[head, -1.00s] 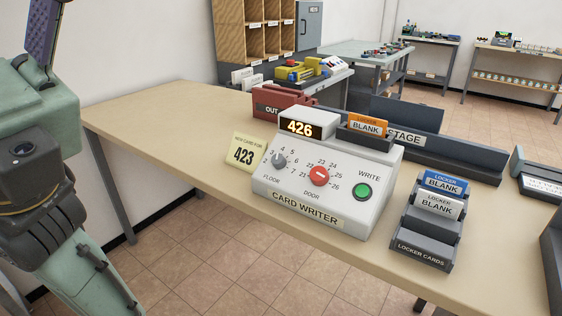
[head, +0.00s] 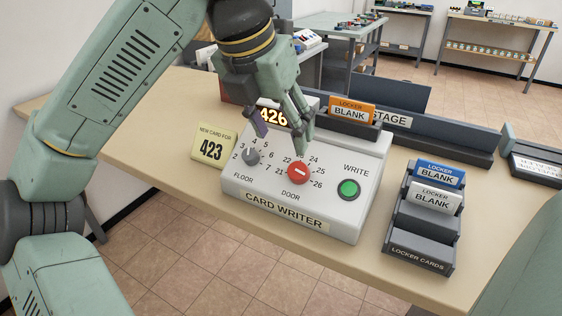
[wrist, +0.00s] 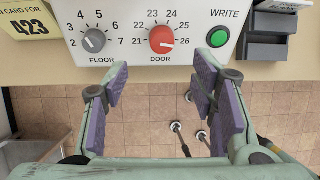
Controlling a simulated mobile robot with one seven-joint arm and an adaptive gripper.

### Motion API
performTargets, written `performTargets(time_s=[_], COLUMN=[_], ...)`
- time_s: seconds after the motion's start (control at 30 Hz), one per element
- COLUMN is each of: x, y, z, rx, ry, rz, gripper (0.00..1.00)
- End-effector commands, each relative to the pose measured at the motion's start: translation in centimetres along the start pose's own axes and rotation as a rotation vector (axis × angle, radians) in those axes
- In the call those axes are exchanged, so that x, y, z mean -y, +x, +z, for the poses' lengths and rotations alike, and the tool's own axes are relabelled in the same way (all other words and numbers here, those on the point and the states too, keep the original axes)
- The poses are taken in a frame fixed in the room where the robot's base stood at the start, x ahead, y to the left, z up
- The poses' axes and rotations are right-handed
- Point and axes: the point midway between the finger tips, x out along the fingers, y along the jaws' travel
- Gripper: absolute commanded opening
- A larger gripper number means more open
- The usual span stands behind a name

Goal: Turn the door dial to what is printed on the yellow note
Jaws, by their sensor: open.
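The yellow note (head: 211,147) stands at the left of the card writer (head: 282,222) and reads "NEW CARD FOR 423". The door dial (head: 299,173) is a red knob with a white mark, ringed by numbers 21 to 26; it also shows in the wrist view (wrist: 162,39), its mark toward 26. The display (head: 273,117) reads 426. The grey floor dial (head: 251,156) points toward 4. My gripper (head: 283,136) is open and empty above the writer. In the wrist view, its fingers (wrist: 162,76) are spread either side of the door dial's line, apart from it.
A green write button (head: 348,189) sits right of the door dial. An orange blank card (head: 352,110) stands in the slot behind. The locker cards rack (head: 420,246) is at the right. Bare table (head: 150,120) lies left of the note.

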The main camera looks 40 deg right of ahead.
Motion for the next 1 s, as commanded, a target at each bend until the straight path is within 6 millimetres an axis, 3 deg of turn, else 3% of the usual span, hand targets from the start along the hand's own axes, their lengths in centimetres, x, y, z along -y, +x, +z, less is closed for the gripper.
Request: performTargets(time_s=[0.5,0.7,1.0], x=[0.2,0.1,0.1], y=[8.7,10.1,10.2], z=[0.0,0.0,0.0], rx=[0.000,0.002,0.002], ry=[0.003,0.003,0.003], rz=[-0.009,-0.007,-0.006], gripper=[0.52,0.52,0.50])
